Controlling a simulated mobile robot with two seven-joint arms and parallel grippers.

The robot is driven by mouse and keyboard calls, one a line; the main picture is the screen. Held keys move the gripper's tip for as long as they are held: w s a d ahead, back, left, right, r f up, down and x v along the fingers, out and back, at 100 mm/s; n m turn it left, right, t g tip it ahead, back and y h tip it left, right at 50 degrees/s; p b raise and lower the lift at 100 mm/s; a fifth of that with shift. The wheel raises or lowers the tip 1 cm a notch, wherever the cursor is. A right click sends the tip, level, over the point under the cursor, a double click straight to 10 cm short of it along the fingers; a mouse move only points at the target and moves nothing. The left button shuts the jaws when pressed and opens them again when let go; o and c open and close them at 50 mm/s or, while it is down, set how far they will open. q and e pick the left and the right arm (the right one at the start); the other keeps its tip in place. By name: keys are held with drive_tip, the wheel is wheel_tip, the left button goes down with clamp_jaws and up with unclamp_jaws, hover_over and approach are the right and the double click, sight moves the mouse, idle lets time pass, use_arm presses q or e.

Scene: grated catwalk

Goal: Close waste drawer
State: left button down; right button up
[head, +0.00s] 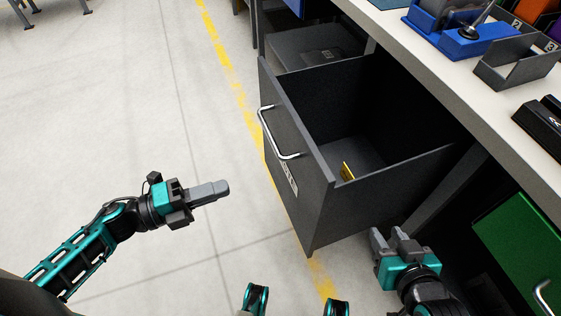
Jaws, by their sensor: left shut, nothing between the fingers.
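The waste drawer (300,180) is a dark grey box pulled out from under the workbench. Its front carries a silver bar handle (272,135) and a partly readable label. A small yellow item (347,171) is inside it. My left gripper (222,188) is shut and empty, over the floor to the left of the drawer front and apart from it. My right gripper (390,240) is below the drawer's near side wall; its two fingers show with a gap between them, and nothing is seen in it. I cannot tell whether it touches the wall.
The white workbench top (455,110) runs along the right, with a blue holder (475,38), a grey tray (515,62) and a black device (543,122) on it. A green drawer (520,240) is at lower right. The floor left of the yellow line (222,70) is clear.

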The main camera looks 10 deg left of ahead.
sight(296, 165)
use_arm(q)
drive_tip(key=x, duration=1.4)
drive_tip(key=shift+b, duration=0.35)
use_arm(e)
drive_tip(key=shift+s+d+f, duration=0.1)
drive_tip(key=shift+s+f, duration=0.05)
drive_tip(key=shift+f, duration=0.4)
use_arm(q)
drive_tip(key=shift+d, duration=0.1)
